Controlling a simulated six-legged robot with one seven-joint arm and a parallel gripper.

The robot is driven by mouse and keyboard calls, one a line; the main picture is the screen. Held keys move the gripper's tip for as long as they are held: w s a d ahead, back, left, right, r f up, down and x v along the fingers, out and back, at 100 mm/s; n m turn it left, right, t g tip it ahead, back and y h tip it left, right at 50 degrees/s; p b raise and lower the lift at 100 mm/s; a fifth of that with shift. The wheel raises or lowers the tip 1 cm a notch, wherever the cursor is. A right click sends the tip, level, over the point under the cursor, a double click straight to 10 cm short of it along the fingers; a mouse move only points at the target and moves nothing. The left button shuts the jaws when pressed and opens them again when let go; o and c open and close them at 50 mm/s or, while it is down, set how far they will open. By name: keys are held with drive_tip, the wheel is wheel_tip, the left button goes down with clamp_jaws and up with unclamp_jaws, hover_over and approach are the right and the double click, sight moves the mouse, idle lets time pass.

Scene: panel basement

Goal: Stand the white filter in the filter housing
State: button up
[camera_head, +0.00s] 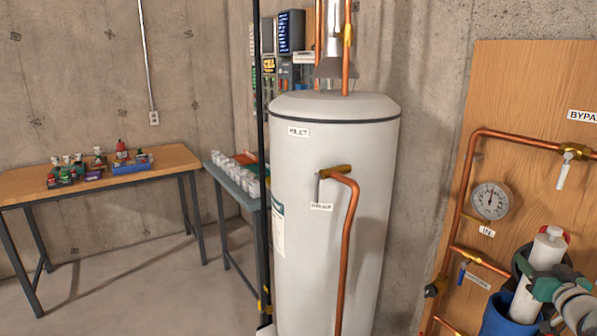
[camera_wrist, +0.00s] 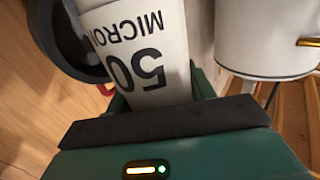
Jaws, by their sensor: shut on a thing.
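The white filter (camera_head: 549,249) is in my gripper (camera_head: 546,285) at the lower right of the head view, leaning slightly. In the wrist view the filter (camera_wrist: 145,45) shows the print "50 MICRON", and the green jaws of my gripper (camera_wrist: 155,100) are shut on it. The blue filter housing (camera_head: 497,318) is at the bottom edge of the head view, around or just behind the filter's lower part. I cannot tell whether the filter's lower end is inside it. A dark round cap-like part (camera_wrist: 65,40) is beside the filter in the wrist view.
A wooden panel (camera_head: 515,110) carries copper pipes, a gauge (camera_head: 491,200) and valve handles close to my arm. A white tank (camera_head: 330,200) stands left of it. A wooden table (camera_head: 100,178) with small items and a grey bench (camera_head: 230,180) are farther left. Floor there is clear.

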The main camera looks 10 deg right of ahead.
drive_tip(key=o, duration=1.3)
drive_tip(key=shift+c, duration=0.2)
drive_tip(key=shift+s, duration=0.1)
drive_tip(key=v, duration=1.3)
drive_tip(key=shift+s+a, duration=0.2)
drive_tip(key=shift+s, duration=0.05)
